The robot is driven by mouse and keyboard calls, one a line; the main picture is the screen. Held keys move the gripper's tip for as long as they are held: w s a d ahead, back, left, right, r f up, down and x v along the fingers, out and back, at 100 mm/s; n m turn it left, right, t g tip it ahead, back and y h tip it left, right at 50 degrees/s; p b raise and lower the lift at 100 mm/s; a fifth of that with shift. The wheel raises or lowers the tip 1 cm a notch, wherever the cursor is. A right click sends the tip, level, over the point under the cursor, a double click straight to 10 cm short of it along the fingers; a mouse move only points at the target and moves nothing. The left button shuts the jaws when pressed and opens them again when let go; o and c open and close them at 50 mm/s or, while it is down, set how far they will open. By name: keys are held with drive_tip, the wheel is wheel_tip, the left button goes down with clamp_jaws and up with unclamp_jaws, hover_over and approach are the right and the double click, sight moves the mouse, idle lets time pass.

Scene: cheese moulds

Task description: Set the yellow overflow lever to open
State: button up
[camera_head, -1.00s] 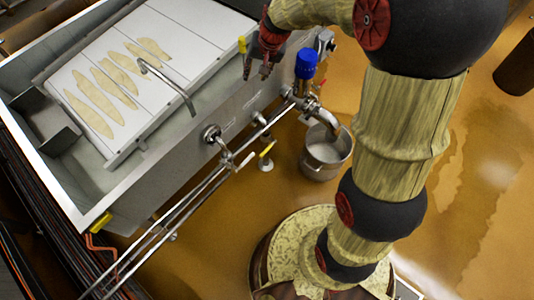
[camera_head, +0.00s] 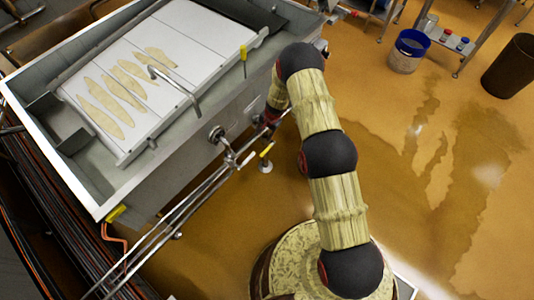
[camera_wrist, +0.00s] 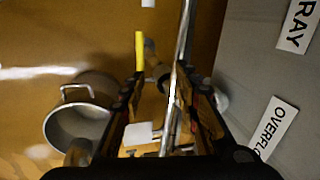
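A yellow lever (camera_head: 266,149) sits on the pipework in front of the vat's side, beside a steel pipe. A yellow lever also shows in the wrist view (camera_wrist: 139,50), upright in the picture, just beyond the left finger's tip. The white OVERFLOW label (camera_wrist: 277,125) is on the grey vat wall at the right, partly cut off by my gripper. My gripper (camera_wrist: 157,80) is open, its two fingers apart. A steel pipe runs up the picture by the right finger. In the head view my gripper (camera_head: 270,117) is low by the vat's side, partly hidden by my arm.
The vat (camera_head: 180,170) holds a white board with several pale pieces. Other yellow handles are on its rim (camera_head: 243,52) and front corner (camera_head: 116,213). Long steel pipes (camera_head: 185,215) run at the lower left. A metal pot (camera_wrist: 78,125) stands left of my gripper.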

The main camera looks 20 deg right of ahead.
approach(265, 152)
drive_tip(key=shift+m, duration=0.4)
drive_tip(key=b+x, duration=0.2)
drive_tip(key=x, duration=0.6)
drive_tip(key=shift+w+f, duration=0.15)
drive_tip(key=shift+w, duration=0.05)
drive_tip(key=shift+c, duration=1)
clamp_jaws()
